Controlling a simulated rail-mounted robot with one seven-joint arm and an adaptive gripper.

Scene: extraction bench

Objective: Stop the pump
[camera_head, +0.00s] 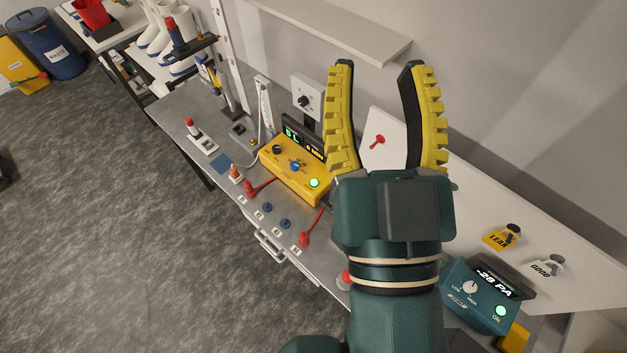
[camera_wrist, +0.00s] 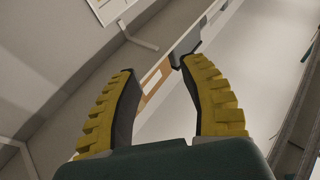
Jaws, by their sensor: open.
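A yellow control box (camera_head: 297,170) with a dark display (camera_head: 304,140) stands on the grey bench. It carries a blue knob (camera_head: 295,166), a dark knob (camera_head: 277,149) and a lit green button (camera_head: 314,183). It looks like the pump unit, but I cannot read a label that says so. My gripper (camera_head: 378,66) is open and empty, raised above the bench with its fingers up in the head view. The fingers hide the area just right of the yellow box. In the wrist view my gripper (camera_wrist: 158,66) also has nothing between its fingers.
A teal box (camera_head: 482,298) reading -28 PA has a lit green button (camera_head: 501,310) at the right. Red levers (camera_head: 304,240) and blue knobs (camera_head: 285,223) line the bench front. LEAK (camera_head: 502,238) and GOOD (camera_head: 543,267) tags lie on the white panel. The floor at left is mostly clear.

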